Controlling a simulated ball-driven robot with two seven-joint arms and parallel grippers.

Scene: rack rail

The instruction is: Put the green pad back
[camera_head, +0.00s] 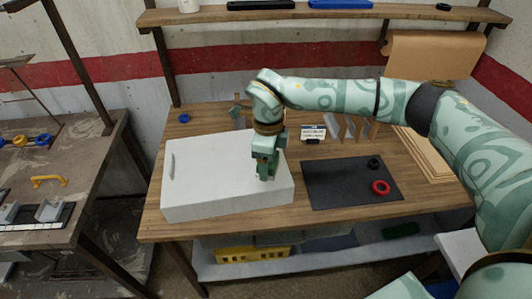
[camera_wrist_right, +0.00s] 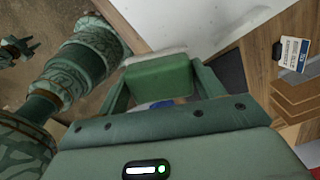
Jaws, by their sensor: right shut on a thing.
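My right gripper (camera_head: 266,172) points down over the large white box (camera_head: 205,195) on the wooden bench. In the right wrist view a green block with a pale edge, the green pad (camera_wrist_right: 160,80), sits between the two fingers of the right gripper (camera_wrist_right: 162,88). The gripper is shut on it. In the head view the pad is hard to tell from the green fingers, and its gap to the box top is unclear. My left gripper is not in the head view. A small claw-like shape (camera_wrist_right: 15,50) in the wrist view may be it; its jaws are unclear.
A black mat (camera_head: 335,184) with a red ring (camera_head: 381,187) and a dark ring (camera_head: 374,162) lies right of the box. A labelled card (camera_head: 313,132) and upright dividers stand behind. A yellow basket (camera_head: 250,254) and dark green item (camera_head: 401,230) are on the lower shelf.

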